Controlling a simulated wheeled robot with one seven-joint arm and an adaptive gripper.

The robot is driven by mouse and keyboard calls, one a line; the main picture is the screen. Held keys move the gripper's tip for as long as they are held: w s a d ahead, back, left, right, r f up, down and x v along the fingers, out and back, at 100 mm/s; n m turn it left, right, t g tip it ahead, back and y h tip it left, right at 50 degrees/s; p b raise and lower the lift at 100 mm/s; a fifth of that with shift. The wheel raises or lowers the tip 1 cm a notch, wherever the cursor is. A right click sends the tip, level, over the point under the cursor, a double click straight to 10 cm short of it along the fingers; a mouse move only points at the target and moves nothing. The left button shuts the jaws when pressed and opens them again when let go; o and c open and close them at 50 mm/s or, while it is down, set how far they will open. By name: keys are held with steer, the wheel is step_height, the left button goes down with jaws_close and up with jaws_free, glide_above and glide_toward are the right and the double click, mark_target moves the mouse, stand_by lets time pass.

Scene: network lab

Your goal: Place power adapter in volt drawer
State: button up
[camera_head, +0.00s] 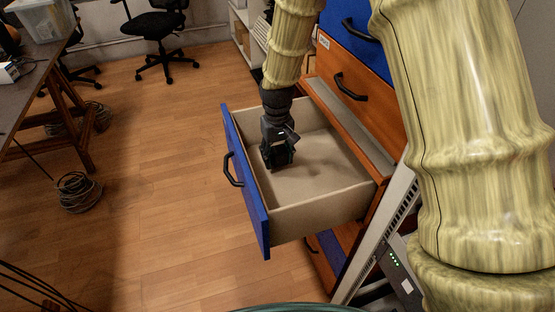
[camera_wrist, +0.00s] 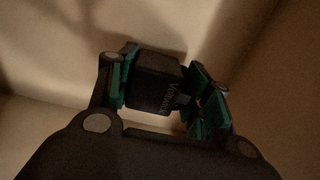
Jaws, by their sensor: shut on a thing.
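The open drawer with a blue front (camera_head: 245,185) is pulled out of the cabinet, and its beige inside looks otherwise empty. My gripper (camera_head: 280,158) points down inside the drawer's outline, close to the blue front. In the wrist view my gripper (camera_wrist: 165,95) is shut on the power adapter (camera_wrist: 153,82), a black block with pale lettering, between its green-padded fingers. Beige drawer surfaces lie around and below it. I cannot tell whether the adapter touches the drawer bottom. In the head view the adapter is not clearly distinguishable from the dark gripper.
The cabinet has an orange drawer (camera_head: 340,82) and a blue drawer (camera_head: 357,30) above, both shut. A metal rack (camera_head: 378,230) stands at the right. A table (camera_head: 30,85), cable coils (camera_head: 78,192) and an office chair (camera_head: 158,30) are at the left. The wooden floor between is clear.

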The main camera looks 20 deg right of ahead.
mark_target(277, 150)
steer(key=shift+f, duration=0.8)
steer(key=shift+f, duration=0.15)
steer(key=o, duration=1.1)
step_height(277, 150, up, 12)
steer(key=shift+r+p, duration=0.15)
steer(key=shift+p, duration=0.55)
